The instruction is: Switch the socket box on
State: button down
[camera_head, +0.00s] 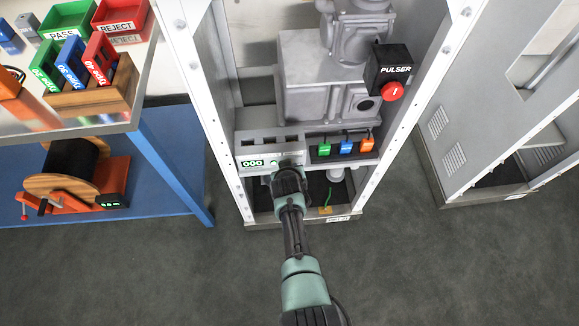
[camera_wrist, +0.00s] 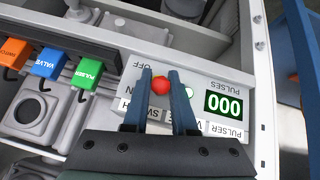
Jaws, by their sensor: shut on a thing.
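The grey socket box (camera_head: 290,145) sits on a shelf inside the white-framed cabinet, with a green "000" display and dark sockets on top. In the wrist view its panel (camera_wrist: 210,80) carries the words OFF, PULSES and PULSER; the ON label is partly hidden. A red switch knob (camera_wrist: 161,86) stands on the panel near OFF. My gripper (camera_wrist: 160,76) is shut on this knob, a finger at each side. In the head view my gripper (camera_head: 287,172) covers the box's front and hides the knob. The exact switch position is hard to tell.
Green (camera_head: 324,149), blue (camera_head: 347,146) and orange (camera_head: 367,145) plugs stand right of the box. A black PULSER unit with a red button (camera_head: 392,92) is mounted above. Cabinet posts flank the arm. A workbench (camera_head: 75,125) stands left; the floor in front is clear.

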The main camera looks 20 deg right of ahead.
jog(key=c, duration=0.8)
grip_release()
jog(key=shift+o, duration=0.2)
jog(key=p+v, duration=0.6)
jog(key=v, duration=0.7)
